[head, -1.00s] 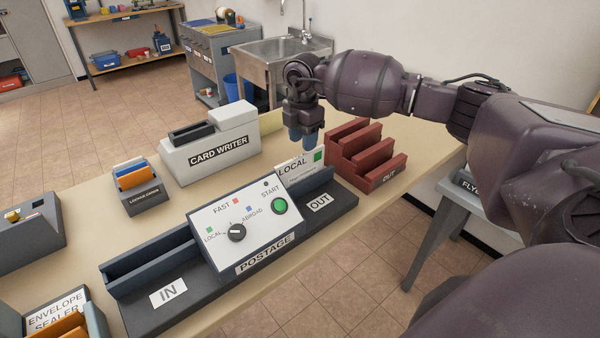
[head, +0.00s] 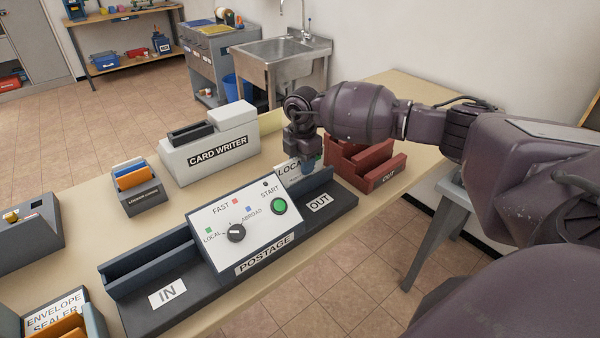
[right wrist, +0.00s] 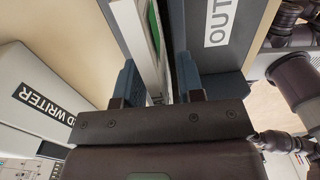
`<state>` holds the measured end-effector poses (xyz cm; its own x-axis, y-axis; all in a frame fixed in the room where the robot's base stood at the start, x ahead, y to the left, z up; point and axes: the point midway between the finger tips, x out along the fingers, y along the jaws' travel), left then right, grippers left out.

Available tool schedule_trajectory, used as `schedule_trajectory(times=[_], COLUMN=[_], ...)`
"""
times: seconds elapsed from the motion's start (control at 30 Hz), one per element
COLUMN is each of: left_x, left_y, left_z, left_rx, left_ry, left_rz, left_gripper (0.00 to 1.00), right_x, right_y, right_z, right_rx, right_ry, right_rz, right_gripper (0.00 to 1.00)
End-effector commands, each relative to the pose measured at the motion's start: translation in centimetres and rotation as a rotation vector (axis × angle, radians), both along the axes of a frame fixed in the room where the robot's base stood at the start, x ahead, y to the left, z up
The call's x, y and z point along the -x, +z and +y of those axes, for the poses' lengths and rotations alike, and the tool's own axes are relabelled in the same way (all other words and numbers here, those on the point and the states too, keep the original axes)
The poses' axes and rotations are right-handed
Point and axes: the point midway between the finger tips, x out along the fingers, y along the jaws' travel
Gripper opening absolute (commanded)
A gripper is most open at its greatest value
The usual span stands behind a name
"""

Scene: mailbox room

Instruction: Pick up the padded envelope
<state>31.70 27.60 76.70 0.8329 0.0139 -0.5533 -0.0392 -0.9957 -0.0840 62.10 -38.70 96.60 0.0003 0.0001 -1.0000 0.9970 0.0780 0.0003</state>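The padded envelope (head: 287,172) is the white, upright piece marked LOCAL with a green patch. It stands in the OUT slot of the postage machine (head: 240,222). My right gripper (head: 309,160) is over the slot from above, at the envelope's right part, and hides some of its lettering. In the right wrist view the gripper (right wrist: 158,78) is open, with its two blue fingers apart and the edge of the envelope (right wrist: 133,28) between them. I see a gap on the finger's OUT-label side; whether the other finger touches the envelope I cannot tell. My left gripper is not in view.
A red stepped rack (head: 366,165) marked OUT stands right behind the slot, close to my gripper. The card writer (head: 210,155) is to the left. A small holder (head: 138,190) with cards and the envelope sealer (head: 60,312) are further left. The table's front edge is clear.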

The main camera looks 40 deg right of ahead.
Motion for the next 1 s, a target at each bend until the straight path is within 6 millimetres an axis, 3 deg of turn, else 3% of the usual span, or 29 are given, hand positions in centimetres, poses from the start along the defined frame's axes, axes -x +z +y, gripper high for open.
schedule_trajectory(times=[0.03, 0.2, 0.63, 0.77, 1.0], left_x=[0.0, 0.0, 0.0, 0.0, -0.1], left_y=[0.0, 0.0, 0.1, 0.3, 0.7], left_z=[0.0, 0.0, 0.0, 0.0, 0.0], left_rx=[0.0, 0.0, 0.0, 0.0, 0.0], left_ry=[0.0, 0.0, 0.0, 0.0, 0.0], left_rz=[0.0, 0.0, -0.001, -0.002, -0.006], left_gripper=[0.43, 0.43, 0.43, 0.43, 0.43], right_x=[0.0, 0.0, 0.0, -0.1, -0.1], right_y=[0.0, 0.0, 0.7, 2.5, 8.2], right_z=[0.0, 0.0, 0.0, 0.0, -0.1], right_rx=[0.0, 0.0, 0.001, 0.001, 0.002], right_ry=[0.0, 0.0, 0.0, 0.001, 0.001], right_rz=[0.0, 0.0, -0.001, -0.004, -0.005], right_gripper=[0.27, 0.01, 0.0, 0.0, 0.0])
